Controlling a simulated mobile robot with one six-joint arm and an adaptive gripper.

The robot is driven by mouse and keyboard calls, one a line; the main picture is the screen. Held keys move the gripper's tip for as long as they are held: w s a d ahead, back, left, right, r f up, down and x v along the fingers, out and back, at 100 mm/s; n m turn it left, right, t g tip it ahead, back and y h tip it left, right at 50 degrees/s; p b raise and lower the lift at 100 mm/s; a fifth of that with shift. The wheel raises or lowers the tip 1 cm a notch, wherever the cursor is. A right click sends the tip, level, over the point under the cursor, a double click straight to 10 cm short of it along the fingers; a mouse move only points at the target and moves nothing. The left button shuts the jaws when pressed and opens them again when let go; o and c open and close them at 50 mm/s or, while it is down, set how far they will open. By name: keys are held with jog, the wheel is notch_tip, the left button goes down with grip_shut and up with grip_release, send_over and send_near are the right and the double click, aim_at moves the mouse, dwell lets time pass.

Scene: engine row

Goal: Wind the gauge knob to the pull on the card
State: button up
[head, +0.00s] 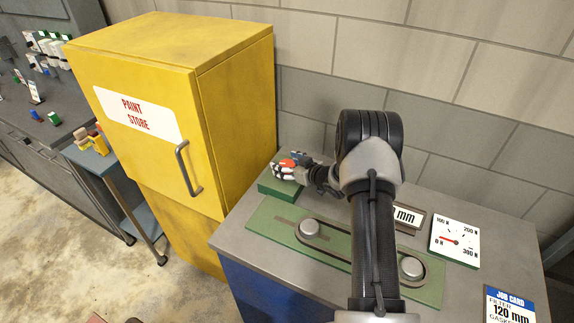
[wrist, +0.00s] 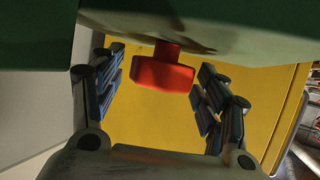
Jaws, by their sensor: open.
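The red knob (wrist: 163,72) sits on a short stem under a green body in the wrist view. In the head view the red knob (head: 287,163) shows small among my fingers, above a green block (head: 275,187). My gripper (head: 290,170) is open, with its fingers on either side of the knob and gaps showing in the wrist view. The gauge (head: 455,241) is a white dial marked 0 N to 300 N, its red needle pointing left near 0 N.
A belt runs around two pulleys, a left one (head: 309,229) and a right one (head: 411,268), on a green plate (head: 268,217). My arm hides part of it and of a "mm" display (head: 408,217). A yellow paint cabinet (head: 150,80) stands close on the left.

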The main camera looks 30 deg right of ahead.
jog(key=shift+c, duration=0.5)
jog(key=c, duration=1)
jog(key=shift+w+a+m+t+h+b, duration=0.1)
jog(key=shift+m+t+h+b, duration=0.2)
jog(key=shift+m+h+b, duration=1.2)
jog(key=shift+h+b, duration=0.05)
jog(key=shift+h, duration=0.15)
jog(key=shift+r, duration=0.1)
jog(key=o, duration=1.1)
